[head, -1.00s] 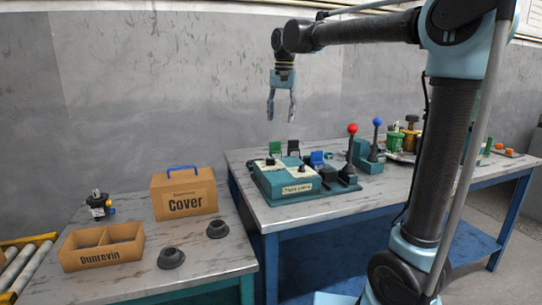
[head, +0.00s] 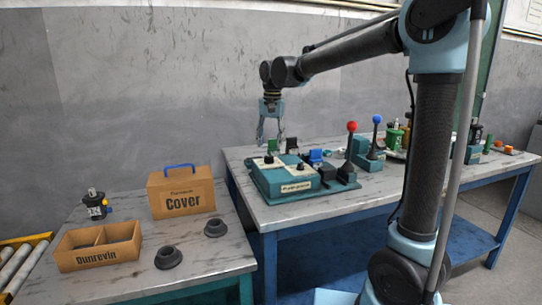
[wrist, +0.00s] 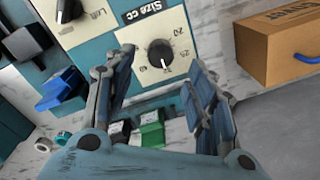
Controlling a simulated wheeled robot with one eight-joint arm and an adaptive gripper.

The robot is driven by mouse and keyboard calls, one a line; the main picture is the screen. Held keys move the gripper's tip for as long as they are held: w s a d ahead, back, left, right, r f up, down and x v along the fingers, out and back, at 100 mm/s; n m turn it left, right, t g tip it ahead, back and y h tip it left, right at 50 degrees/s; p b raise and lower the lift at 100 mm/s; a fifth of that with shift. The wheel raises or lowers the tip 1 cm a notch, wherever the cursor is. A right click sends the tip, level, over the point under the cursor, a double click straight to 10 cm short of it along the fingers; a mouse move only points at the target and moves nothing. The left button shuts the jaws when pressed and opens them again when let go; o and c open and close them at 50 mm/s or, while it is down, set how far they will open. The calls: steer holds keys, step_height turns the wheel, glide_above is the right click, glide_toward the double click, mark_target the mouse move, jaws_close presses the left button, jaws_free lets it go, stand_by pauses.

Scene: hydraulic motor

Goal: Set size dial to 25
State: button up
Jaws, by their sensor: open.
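The size dial (wrist: 160,54) is a round black knob on a cream plate marked "Size cc", with numbers including 20, 25 and 32. A small white mark shows near the knob's lower edge; I cannot tell exactly which number it points to. In the head view the dial (head: 269,160) is the left knob on the teal control box (head: 285,183). My gripper (head: 270,138) hangs pointing down above the back left of this box. In the wrist view my gripper (wrist: 158,64) is open and empty, its fingers on either side of the dial's line. It appears apart from the dial.
A second knob (wrist: 69,9) is marked "Left". Green (wrist: 151,130) and blue (wrist: 60,88) parts lie close to the fingers. Red (head: 351,127) and blue (head: 376,120) levers stand to the right. The "Cover" box (head: 182,203) sits on the left table.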

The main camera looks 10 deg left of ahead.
mark_target(269, 156)
steer(key=shift+a+f, duration=0.15)
steer(key=shift+f, duration=2.6)
steer(key=c, duration=1.1)
steer(key=shift+o, duration=0.2)
